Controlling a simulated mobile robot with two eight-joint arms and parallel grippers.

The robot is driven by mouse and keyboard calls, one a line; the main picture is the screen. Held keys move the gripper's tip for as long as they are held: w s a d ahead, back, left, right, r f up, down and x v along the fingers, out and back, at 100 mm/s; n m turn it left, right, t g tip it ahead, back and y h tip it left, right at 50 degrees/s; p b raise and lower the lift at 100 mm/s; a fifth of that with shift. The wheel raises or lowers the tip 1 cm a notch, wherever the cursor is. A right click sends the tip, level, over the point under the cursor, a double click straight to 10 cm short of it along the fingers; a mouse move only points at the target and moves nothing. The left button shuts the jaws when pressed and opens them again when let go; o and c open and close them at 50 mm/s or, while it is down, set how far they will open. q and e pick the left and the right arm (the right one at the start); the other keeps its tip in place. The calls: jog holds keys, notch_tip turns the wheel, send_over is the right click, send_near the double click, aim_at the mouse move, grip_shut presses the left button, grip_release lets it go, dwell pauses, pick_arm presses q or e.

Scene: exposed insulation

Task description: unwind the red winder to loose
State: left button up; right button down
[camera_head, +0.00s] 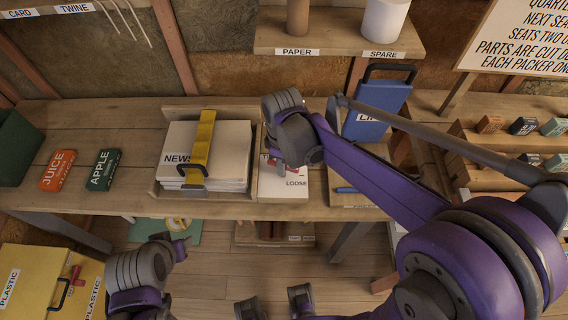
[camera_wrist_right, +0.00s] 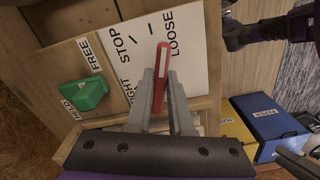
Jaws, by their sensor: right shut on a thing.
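The red winder (camera_wrist_right: 160,80) is a narrow red bar with a pale strip, in the right wrist view. It stands over a white panel (camera_wrist_right: 190,75) lettered TIGHT, STOP and LOOSE, and its far end lies near LOOSE. My right gripper (camera_wrist_right: 159,90) is shut on it, one finger on each side.
A green block (camera_wrist_right: 86,94) sits between HELD and FREE labels. Left of the panel stands a newspaper stack (camera_head: 232,150) under a yellow strap (camera_head: 204,135). A blue clipboard-like case (camera_head: 378,105) stands behind right. JUICE (camera_head: 58,170) and APPLE (camera_head: 103,170) blocks lie farther left.

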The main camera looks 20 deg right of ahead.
jog(key=shift+n, duration=0.8)
jog(key=shift+n, duration=0.8)
jog(key=c, duration=0.8)
grip_release()
notch_tip(320, 180, up, 11)
jog(key=shift+p, duration=0.35)
